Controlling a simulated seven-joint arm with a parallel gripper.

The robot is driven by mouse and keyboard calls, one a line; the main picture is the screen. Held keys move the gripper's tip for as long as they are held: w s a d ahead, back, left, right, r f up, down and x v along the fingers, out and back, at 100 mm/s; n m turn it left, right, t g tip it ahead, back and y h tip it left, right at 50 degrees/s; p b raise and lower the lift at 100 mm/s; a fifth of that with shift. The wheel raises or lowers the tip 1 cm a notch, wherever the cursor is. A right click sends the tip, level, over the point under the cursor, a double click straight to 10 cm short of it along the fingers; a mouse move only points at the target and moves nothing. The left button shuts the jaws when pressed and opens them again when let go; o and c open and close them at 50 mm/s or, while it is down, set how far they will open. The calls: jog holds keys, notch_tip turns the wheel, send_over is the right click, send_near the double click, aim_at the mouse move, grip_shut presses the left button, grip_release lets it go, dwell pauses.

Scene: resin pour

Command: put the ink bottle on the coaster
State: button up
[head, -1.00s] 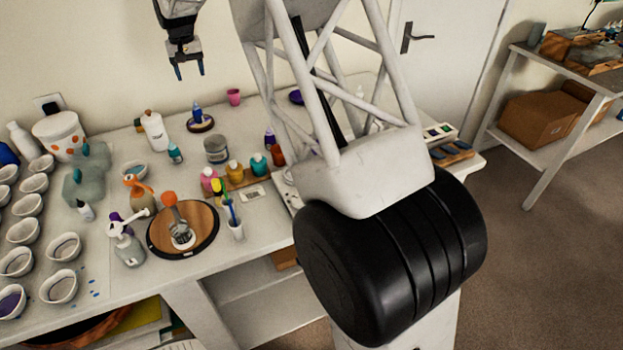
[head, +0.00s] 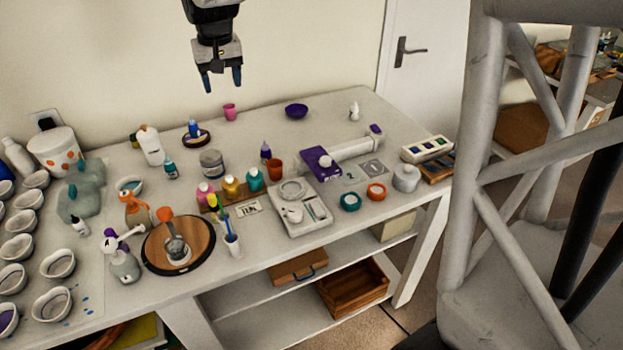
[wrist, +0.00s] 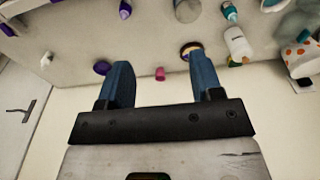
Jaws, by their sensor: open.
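A small blue bottle (head: 193,128) stands upright on a dark-rimmed round coaster (head: 204,141) at the back of the workbench. A small purple bottle with a pointed tip (head: 266,151) stands to the right, beside an orange-brown cup. I cannot tell for sure which is the ink bottle. My gripper (head: 221,80) is open and empty, high above the back of the bench. In the wrist view, the coaster (wrist: 187,49) shows close to the right finger, and the purple bottle (wrist: 125,10) is at the top.
A pink cup (head: 230,112), a white bottle (head: 150,146), a teal bottle (head: 170,170) and a grey jar (head: 212,163) stand around the coaster. A purple bowl (head: 296,111) sits farther right. The bench between pink cup and bowl is clear.

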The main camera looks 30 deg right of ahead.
jog(key=s+d+f, duration=0.1)
jog(key=s+f, duration=0.1)
jog(key=s, duration=1)
jog(key=s+d+f+t, duration=0.1)
jog(key=s+d+f, duration=0.1)
jog(key=s, duration=1)
jog(key=s+d+f, duration=0.1)
jog(key=s+f, duration=0.2)
jog(key=s, duration=0.9)
jog(key=shift+s+d+f, duration=0.15)
jog(key=shift+s+d, duration=0.2)
jog(key=shift+d, duration=0.05)
